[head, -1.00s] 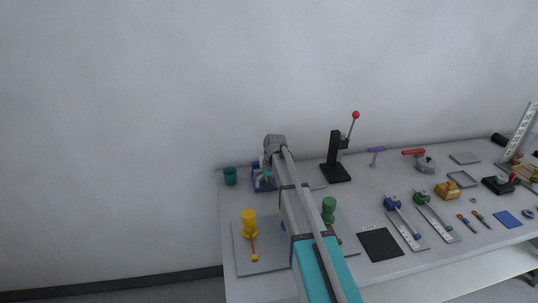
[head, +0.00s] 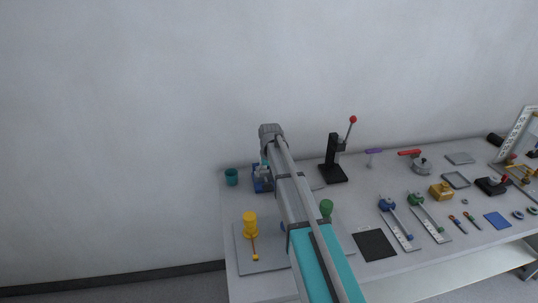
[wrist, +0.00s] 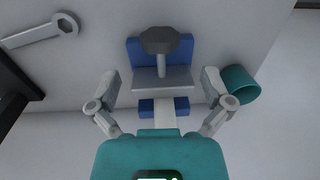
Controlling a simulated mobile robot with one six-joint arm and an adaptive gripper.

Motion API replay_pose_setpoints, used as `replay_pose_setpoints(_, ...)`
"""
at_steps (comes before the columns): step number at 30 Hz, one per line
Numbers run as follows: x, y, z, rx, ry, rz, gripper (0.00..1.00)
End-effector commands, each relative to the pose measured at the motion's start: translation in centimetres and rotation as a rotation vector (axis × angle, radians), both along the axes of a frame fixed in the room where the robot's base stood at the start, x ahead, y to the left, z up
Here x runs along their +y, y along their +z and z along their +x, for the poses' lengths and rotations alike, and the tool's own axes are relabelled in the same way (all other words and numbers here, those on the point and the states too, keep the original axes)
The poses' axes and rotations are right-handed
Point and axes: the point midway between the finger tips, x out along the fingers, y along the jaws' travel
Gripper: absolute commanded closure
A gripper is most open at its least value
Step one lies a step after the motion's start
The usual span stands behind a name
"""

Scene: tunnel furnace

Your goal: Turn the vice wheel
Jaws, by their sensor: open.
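The vice is a blue block with a grey jaw bar (wrist: 162,79). Its dark grey round wheel (wrist: 160,40) sits on a light shaft at the top of the wrist view. In the head view the blue vice (head: 258,184) stands at the table's back left, partly hidden by my arm. My gripper (wrist: 160,80) is open, with one finger on each side of the vice in the wrist view. The wheel lies beyond the fingertips, and nothing is held. In the head view my arm hides most of the gripper.
A teal cup (wrist: 238,84) stands close beside the right finger. A wrench (wrist: 42,31) lies to the left. A black lever press (head: 334,160) stands right of my arm. A yellow knob (head: 250,222) stands on a grey plate in front. Several tools fill the table's right side.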

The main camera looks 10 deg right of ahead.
Motion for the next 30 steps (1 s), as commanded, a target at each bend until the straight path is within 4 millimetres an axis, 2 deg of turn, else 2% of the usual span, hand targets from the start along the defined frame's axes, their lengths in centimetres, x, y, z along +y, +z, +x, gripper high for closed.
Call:
replay_pose_setpoints(1, 0.0, 0.9, 0.0, 0.000, 0.000, 0.000, 0.00)
replay_pose_setpoints(18, -0.2, 5.5, 0.0, 0.000, 0.000, 0.000, 0.00)
replay_pose_setpoints(30, -0.3, 7.2, 0.0, 0.000, 0.000, 0.000, 0.00)
